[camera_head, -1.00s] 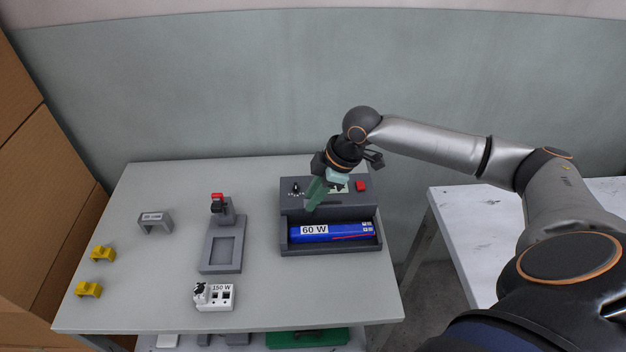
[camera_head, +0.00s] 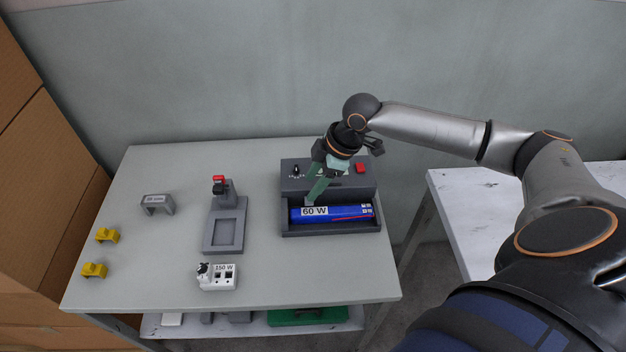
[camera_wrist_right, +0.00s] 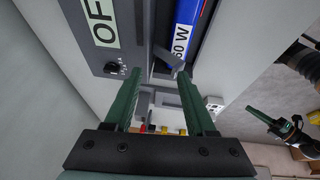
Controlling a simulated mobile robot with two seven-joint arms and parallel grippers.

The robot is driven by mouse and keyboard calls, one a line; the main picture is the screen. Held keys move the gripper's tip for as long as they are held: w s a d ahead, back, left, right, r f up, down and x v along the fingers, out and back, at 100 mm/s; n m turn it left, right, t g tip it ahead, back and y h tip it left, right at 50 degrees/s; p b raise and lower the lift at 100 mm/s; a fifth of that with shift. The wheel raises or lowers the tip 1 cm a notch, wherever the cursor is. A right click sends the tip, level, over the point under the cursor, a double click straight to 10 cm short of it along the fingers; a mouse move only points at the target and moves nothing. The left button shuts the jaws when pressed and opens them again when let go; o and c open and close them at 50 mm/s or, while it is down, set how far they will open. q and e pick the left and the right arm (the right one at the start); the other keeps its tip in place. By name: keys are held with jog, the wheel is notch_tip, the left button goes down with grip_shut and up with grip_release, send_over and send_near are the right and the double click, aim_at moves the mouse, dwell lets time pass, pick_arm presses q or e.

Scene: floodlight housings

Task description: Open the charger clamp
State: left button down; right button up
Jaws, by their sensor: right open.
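The charger (camera_head: 330,178) is a dark grey box at the table's back right, with a knob and a red button on top. A blue battery (camera_head: 345,213) marked 60 W lies in its front tray. In the right wrist view a small grey lever, which looks like the clamp (camera_wrist_right: 168,57), stands by the battery's labelled end, beyond my fingertips. My right gripper (camera_head: 312,195) is open, its green fingers pointing down at the tray's left end. Contact with the lever cannot be told. My left gripper (camera_wrist_right: 280,125) shows at the right wrist view's right edge, clear of the charger.
A grey fixture with a red-topped clamp (camera_head: 220,190) stands left of the charger. A white 150 W block (camera_head: 217,277) is in front of it. A grey bracket (camera_head: 157,203) and two yellow pieces (camera_head: 107,235) are at the left. The front right tabletop is clear.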

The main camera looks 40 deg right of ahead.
jog(key=shift+r, duration=0.1)
jog(key=v, duration=1.2)
jog(key=shift+r, duration=0.25)
jog(key=shift+c, duration=0.3)
